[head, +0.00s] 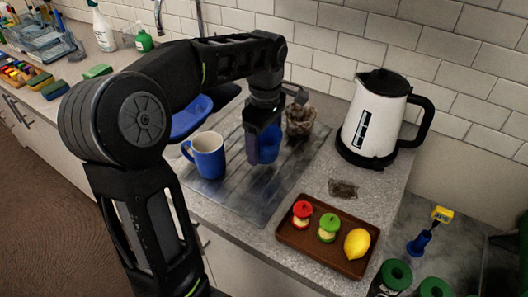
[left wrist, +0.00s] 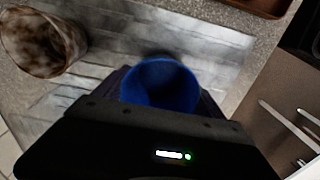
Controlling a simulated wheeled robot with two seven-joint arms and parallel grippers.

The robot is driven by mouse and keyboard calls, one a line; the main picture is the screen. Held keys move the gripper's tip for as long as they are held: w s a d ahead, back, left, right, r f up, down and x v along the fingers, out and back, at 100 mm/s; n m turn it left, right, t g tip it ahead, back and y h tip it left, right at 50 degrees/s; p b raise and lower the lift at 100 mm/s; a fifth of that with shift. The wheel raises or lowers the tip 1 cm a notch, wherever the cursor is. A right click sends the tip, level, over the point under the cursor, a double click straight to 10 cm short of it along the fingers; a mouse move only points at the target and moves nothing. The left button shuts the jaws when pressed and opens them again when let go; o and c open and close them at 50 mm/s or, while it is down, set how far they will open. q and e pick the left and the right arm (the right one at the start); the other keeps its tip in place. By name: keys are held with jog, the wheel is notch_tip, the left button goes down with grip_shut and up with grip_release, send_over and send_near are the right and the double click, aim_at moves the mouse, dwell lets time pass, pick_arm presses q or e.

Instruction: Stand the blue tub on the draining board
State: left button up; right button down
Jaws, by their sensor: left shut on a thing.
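The blue tub (head: 270,144) is in my left gripper (head: 262,150), over the draining board (head: 230,197). In the left wrist view I look down into the round open top of the tub (left wrist: 162,84), between the fingers. The gripper is shut on it, and a finger hides part of its side in the head view. The tub looks upright and low over the ridged grey board; I cannot tell whether its base touches. My right gripper is in neither view.
A blue mug (head: 208,157) stands left of the tub, with a blue bowl (head: 190,118) behind. A brown mottled pot (head: 300,118) is close at the right, also in the wrist view (left wrist: 42,42). A white kettle (head: 372,125) and wooden tray (head: 322,255) stand further right.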

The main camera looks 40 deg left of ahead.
pick_arm(q)
notch_tip(320, 180, down, 3)
jog(key=shift+f, duration=0.15)
jog(key=shift+f, duration=0.1)
jog(key=o, duration=1.3)
jog(key=shift+c, duration=0.2)
